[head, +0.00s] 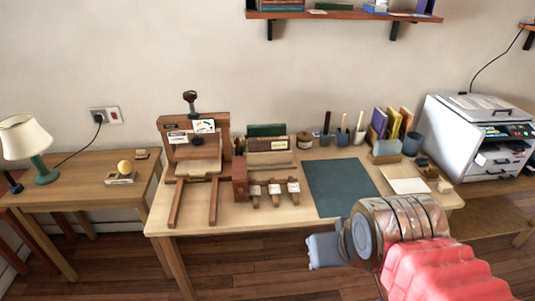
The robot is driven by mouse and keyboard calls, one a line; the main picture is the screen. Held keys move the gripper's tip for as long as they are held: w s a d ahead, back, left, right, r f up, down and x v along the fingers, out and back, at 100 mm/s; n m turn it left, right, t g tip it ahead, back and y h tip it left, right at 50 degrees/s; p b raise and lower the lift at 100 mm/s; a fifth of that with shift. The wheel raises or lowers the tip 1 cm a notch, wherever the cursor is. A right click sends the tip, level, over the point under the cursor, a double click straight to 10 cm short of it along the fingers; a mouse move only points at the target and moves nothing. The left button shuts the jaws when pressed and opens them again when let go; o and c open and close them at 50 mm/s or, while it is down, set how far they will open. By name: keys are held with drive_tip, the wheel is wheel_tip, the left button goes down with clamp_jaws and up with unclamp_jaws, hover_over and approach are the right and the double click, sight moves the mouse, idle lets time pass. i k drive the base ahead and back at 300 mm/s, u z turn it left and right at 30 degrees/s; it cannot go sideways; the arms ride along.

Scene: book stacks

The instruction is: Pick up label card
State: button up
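Several small white cards show on the work table (335,230), and I cannot tell which one is the label card. A white card with a green mark (204,126) and a smaller white label (177,137) are on the upright wooden stand at the left. Small white tags (275,188) sit on a row of wooden pieces at the front middle. A pale sheet (408,186) lies flat at the right. My gripper (324,251) is at the lower right, in front of the table edge and apart from the cards. Its fingers are not clear.
A dark green mat (340,187) lies bare in the table's middle. A printer (478,135) stands at the right. A lamp (28,140) stands on the left side table. A shelf (343,15) hangs above.

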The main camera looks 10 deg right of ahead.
sight(253, 189)
drive_tip(key=u, duration=0.1)
drive_tip(key=i, duration=0.5)
drive_tip(key=u, duration=0.65)
drive_tip(key=i, duration=0.9)
drive_tip(key=u, duration=0.4)
